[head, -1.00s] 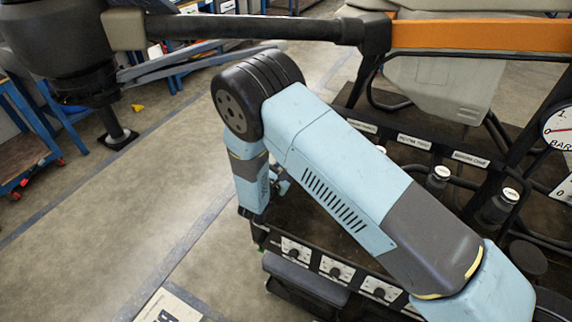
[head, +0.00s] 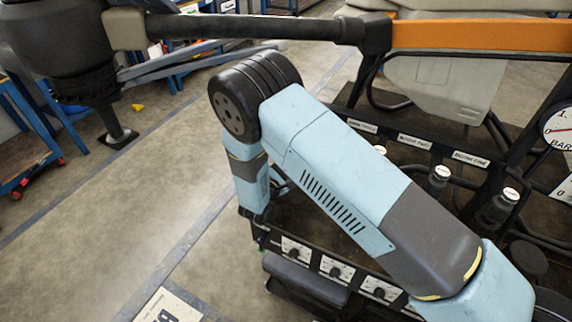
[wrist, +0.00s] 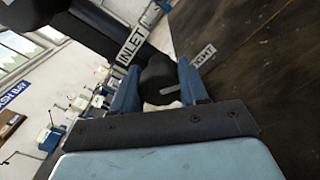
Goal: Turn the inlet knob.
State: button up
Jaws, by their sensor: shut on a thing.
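In the wrist view a black inlet knob (wrist: 157,72) sits between the two blue fingers of my gripper (wrist: 158,85). The gripper is shut on the knob, one finger on each side. A small pale mark shows low on the knob. A white label reading INLET (wrist: 132,47) is fixed on a dark bar just beyond the left finger. In the head view my arm covers much of the scene, and the knob and fingertips cannot be made out there.
In the wrist view a partly hidden label ending in "IGHT" (wrist: 204,55) is right of the fingers. In the head view several white-plated controls (head: 336,268) line the black frame below my arm. Capped bottles (head: 438,180) and a gauge (head: 560,128) stand right.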

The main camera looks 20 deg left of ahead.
jog(key=o, duration=1.1)
jog(key=shift+c, duration=0.2)
jog(key=s, duration=0.9)
jog(key=s+a, duration=0.1)
jog(key=s, duration=0.4)
